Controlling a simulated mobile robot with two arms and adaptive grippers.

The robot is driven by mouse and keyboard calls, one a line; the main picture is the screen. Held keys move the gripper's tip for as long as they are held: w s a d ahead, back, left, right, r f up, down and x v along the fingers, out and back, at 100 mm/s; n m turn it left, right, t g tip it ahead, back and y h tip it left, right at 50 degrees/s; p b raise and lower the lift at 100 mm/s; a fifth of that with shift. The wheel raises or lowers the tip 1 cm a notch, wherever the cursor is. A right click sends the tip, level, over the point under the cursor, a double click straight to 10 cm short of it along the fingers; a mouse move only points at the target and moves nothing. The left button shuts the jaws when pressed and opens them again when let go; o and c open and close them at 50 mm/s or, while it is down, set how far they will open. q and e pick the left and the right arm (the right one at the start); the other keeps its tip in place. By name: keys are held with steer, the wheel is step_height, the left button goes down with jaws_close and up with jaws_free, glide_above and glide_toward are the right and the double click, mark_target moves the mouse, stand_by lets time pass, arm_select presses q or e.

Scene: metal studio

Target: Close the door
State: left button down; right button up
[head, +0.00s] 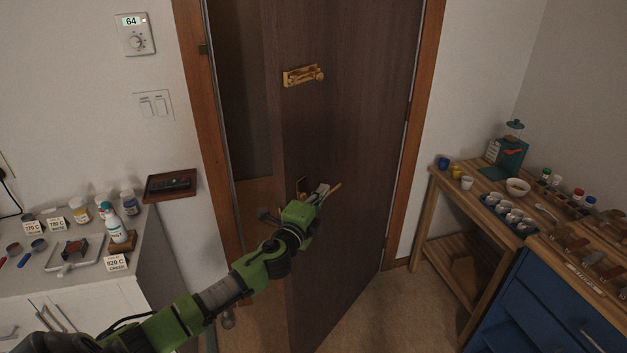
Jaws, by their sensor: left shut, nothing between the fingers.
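The dark brown door (365,150) stands ajar in its wooden frame (413,130), with a dark gap at its left edge. A brass latch (302,76) sits high on the door near that edge. My right gripper is not in view.
A counter (160,232) with bottles and labels stands at left, under a small wall shelf (171,185). A wooden bench (452,185) with cups and a blue drawer cabinet (545,310) stand at right. The floor (385,310) before the door is clear.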

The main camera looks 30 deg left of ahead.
mark_target(313, 182)
arm_select(q)
steer(key=shift+w+a+r, duration=0.1)
steer(key=shift+w+a, duration=0.15)
steer(key=shift+w, duration=0.4)
steer(key=shift+w+a+r, duration=0.1)
steer(key=shift+w+a, duration=0.15)
steer(key=shift+w, duration=0.35)
steer(key=a, duration=0.3)
steer(key=shift+a+f+p, duration=0.2)
steer(key=shift+p, duration=0.15)
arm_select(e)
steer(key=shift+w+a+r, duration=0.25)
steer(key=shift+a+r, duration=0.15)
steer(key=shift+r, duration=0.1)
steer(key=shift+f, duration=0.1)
